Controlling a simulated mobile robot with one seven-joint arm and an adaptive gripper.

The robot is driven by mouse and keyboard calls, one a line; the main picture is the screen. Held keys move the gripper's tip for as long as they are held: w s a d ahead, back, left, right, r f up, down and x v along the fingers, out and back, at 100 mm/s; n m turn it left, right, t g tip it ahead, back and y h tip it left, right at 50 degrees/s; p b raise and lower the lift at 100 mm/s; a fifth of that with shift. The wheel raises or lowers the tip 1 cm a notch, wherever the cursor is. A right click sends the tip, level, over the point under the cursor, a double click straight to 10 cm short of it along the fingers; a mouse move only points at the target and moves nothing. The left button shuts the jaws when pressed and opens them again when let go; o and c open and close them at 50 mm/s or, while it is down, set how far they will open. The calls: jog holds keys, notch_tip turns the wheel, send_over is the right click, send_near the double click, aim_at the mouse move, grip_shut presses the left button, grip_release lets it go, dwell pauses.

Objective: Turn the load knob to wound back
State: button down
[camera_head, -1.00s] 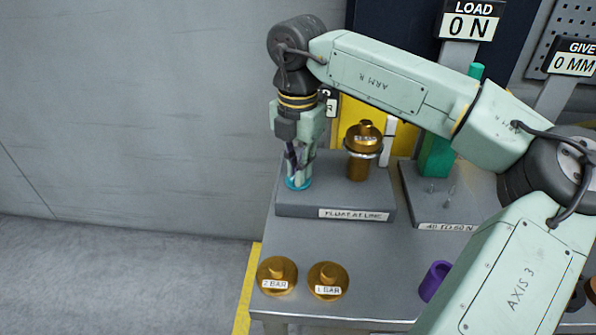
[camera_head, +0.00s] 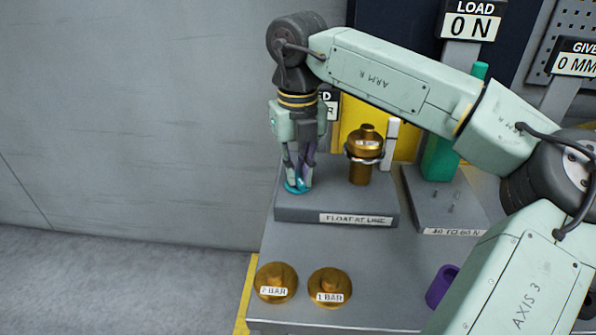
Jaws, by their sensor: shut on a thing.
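My gripper (camera_head: 298,181) points straight down at the left end of the grey block labelled FLOAT AT LINE (camera_head: 330,210). It is shut on a teal round knob (camera_head: 296,188), and its fingers hide most of it. No label on this knob shows, so I cannot tell from the picture whether it is the load knob. The LOAD display (camera_head: 473,22) at the top right reads 0 N. A green upright body (camera_head: 440,160) stands on a second grey block, labelled 40 TO 60 N (camera_head: 455,231), partly behind my arm.
A brass stack (camera_head: 365,150) stands on the block just right of my gripper. Brass weights marked 2 BAR (camera_head: 276,283) and 1 BAR (camera_head: 329,287) lie at the bench front. A purple cup (camera_head: 441,287) is near my arm. The GIVE display (camera_head: 576,58) reads 0 MM.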

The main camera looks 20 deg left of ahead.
jog(key=n, duration=2.2)
jog(key=shift+n+p, duration=0.3)
jog(key=shift+n, duration=0.1)
jog(key=n, duration=0.3)
jog(key=shift+n, duration=2.1)
